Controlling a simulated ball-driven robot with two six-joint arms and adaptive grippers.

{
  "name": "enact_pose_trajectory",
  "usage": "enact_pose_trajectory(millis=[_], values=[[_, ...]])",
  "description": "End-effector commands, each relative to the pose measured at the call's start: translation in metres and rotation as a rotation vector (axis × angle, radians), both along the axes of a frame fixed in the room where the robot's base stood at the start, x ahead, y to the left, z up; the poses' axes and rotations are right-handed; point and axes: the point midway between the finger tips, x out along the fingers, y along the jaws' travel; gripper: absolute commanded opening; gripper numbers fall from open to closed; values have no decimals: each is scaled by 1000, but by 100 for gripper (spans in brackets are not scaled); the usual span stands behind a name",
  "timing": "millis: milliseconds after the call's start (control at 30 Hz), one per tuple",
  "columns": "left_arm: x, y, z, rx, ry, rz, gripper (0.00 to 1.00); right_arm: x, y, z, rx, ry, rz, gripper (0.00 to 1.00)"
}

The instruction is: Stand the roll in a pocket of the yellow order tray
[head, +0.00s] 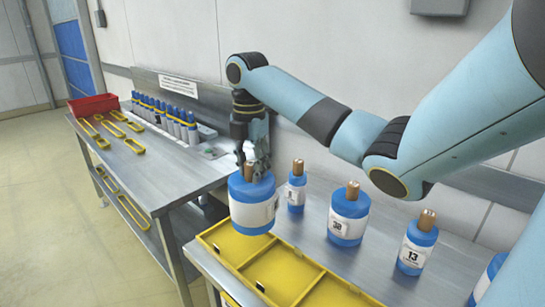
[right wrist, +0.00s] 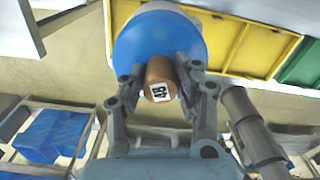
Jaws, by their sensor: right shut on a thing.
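My right gripper (head: 255,172) is shut on the brown core of a large blue roll with a white label (head: 252,208). The tray's visible pockets look empty. My left gripper is not in view.
Other blue rolls stand on the table right of the tray: a small one (head: 296,192), one marked 38 (head: 348,218), one marked 13 (head: 416,250). Another bench at left holds a row of blue bottles (head: 165,115), yellow frames (head: 115,128) and a red bin (head: 93,104).

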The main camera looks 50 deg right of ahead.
Motion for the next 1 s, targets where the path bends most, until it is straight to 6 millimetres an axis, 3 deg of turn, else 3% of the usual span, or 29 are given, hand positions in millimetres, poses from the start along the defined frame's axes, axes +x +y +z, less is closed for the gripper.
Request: enact_pose_trajectory(millis=[100,300,467,700,1000], values=[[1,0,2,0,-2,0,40,20,15,-11,5,-4,1,0],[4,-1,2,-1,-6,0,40,38,25,-24,0,-4,0,0],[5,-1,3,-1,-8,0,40,39,27,-34,-1,0,1,0],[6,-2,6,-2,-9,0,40,39,27,-63,-1,-2,1,0],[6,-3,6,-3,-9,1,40,39,26,-67,-2,-4,1,0]])
